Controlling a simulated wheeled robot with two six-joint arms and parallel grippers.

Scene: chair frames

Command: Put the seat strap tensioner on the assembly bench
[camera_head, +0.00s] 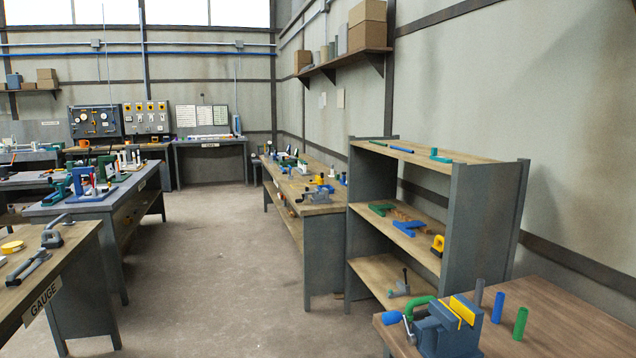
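Neither of my grippers shows in the head view. I cannot tell which tool is the seat strap tensioner, and no sign I can read names the assembly bench. Tools lie on several benches and on a shelf unit. A blue-grey vise-like device (449,325) with yellow jaws and a green curved part stands on the brown bench (570,312) at the front right. Grey clamp-like tools (42,252) lie on the bench (75,285) labelled GAUGE at the left.
The grey shelf unit (477,225) at the right holds green and blue tools and a yellow one. A long wooden bench (318,205) stands behind it, and a grey bench (95,206) stands at the left. The concrete floor (205,265) between the rows is clear.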

